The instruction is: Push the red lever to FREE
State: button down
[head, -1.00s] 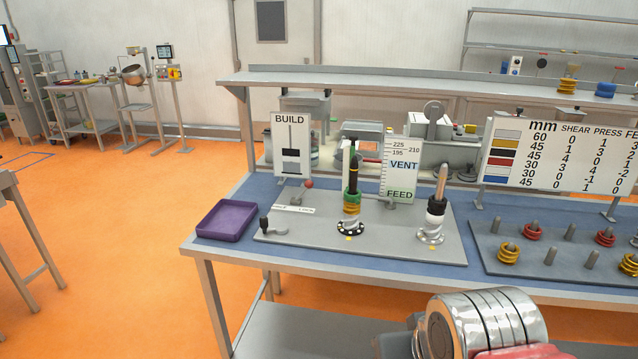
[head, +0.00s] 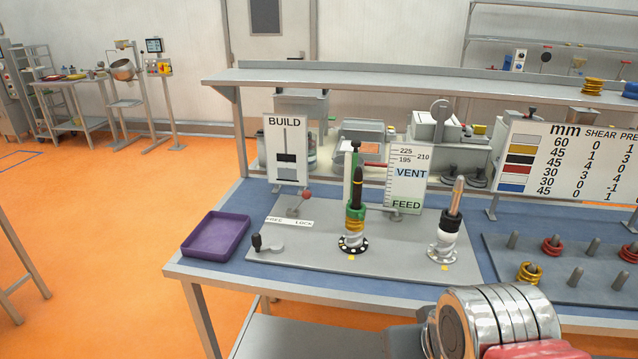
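The red lever (head: 306,195) has a red ball knob on a short grey stem. It stands on the grey plate (head: 320,258) on the bench, in front of the BUILD sign. A white label strip (head: 288,221) in front of it reads LOCK at its right end; the left word is small and looks like FREE. The lever leans to the right, over the LOCK end. My gripper does not show; only a metal part of my arm is at the bottom right, well apart from the lever.
A black-knobbed crank (head: 257,243) is left of the label. Two spindles, one with green and yellow rings (head: 355,222) and one with white rings (head: 447,240), stand to the right. A purple tray (head: 216,236) lies at the left. The BUILD sign (head: 286,150) stands close behind.

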aim_at(306, 194)
jog(key=u, duration=0.05)
jog(key=i, duration=0.7)
jog(key=u, duration=0.75)
jog(key=i, duration=0.7)
jog(key=u, duration=0.5)
